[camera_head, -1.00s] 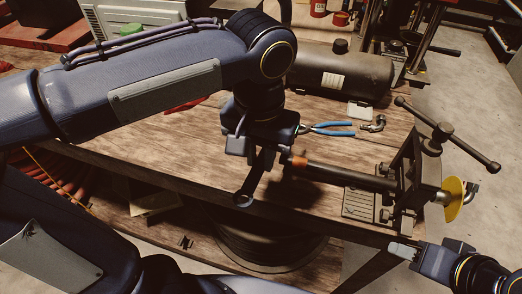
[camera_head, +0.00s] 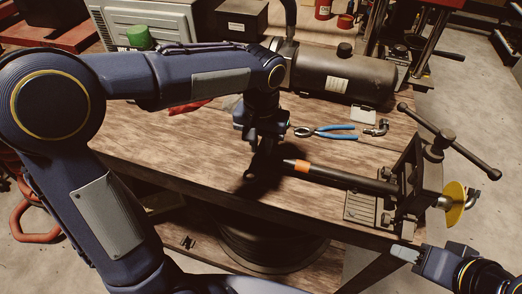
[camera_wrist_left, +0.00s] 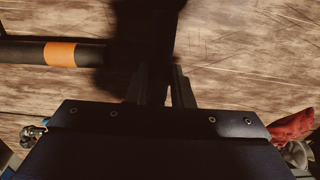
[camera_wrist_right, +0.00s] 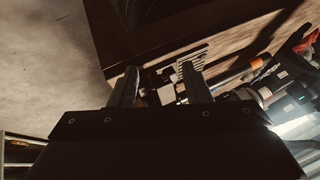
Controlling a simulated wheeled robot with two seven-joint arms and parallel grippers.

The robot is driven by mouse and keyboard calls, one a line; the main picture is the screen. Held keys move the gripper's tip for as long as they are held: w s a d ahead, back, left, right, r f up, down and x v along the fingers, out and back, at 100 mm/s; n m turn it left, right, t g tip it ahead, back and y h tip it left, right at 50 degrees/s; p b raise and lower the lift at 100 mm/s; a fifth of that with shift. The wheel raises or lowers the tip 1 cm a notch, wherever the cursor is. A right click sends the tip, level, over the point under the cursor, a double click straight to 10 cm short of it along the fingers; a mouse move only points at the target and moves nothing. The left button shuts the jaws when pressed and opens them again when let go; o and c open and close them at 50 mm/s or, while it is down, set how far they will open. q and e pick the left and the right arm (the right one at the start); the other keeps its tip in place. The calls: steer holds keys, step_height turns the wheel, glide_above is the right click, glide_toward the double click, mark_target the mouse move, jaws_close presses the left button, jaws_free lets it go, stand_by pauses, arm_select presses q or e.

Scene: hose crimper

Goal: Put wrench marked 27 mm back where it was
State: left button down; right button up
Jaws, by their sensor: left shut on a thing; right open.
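My left gripper (camera_head: 264,143) is shut on a dark wrench (camera_wrist_left: 150,45) and holds it over the wooden workbench (camera_head: 185,155). In the left wrist view the wrench runs up from between the fingers (camera_wrist_left: 163,88) as a dark shape. Its far end is cut off there, and no size marking is legible. In the head view the wrench is mostly lost in the gripper's dark shadow, and I cannot tell whether it touches the bench. My right gripper (camera_head: 403,252) is open and empty near the front right; its fingers show apart in the right wrist view (camera_wrist_right: 160,88).
A dark bar with an orange band (camera_head: 303,167) extends from a vise (camera_head: 408,180) right of the left gripper. Blue-handled pliers (camera_head: 335,132), a fitting (camera_head: 377,128) and a black tank (camera_head: 345,75) stand behind. Bare bench lies left of the gripper.

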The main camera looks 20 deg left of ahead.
mark_target(261, 146)
arm_select(q)
steer(key=shift+w+a+f, duration=0.1)
steer(key=shift+w+f, duration=0.05)
steer(key=shift+f, duration=0.8)
steer(key=shift+w+f, duration=0.15)
steer(key=shift+f, duration=0.75)
steer(key=shift+f, duration=0.2)
steer(key=c, duration=1.3)
jaws_free()
